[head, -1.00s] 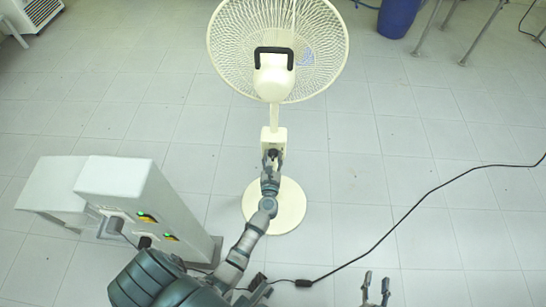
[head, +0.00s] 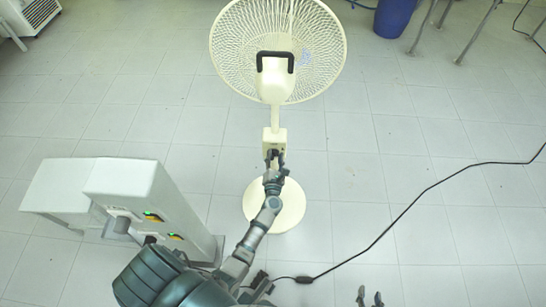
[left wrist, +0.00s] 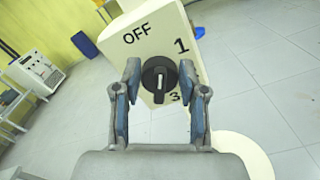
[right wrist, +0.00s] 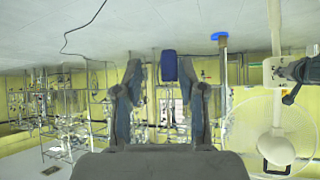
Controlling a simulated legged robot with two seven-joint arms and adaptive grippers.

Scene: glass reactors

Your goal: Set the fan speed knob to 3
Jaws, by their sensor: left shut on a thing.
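The cream fan (head: 275,75) stands upright on its round base (head: 285,212) in the head view. Its control box (head: 274,136) is on the pole. In the left wrist view the black fan speed knob (left wrist: 160,80) has a white mark; the labels OFF, 1 and 3 show around it. I cannot tell exactly which label the mark points at. My right gripper (head: 370,298) is open and empty, low in the head view and in the right wrist view (right wrist: 162,95).
A white box-shaped unit (head: 140,190) with small lit displays stands left of my left arm. A black cable (head: 400,215) runs over the tiled floor to the right. A blue bin (head: 393,17) is at the back. The floor right of the fan is mostly clear.

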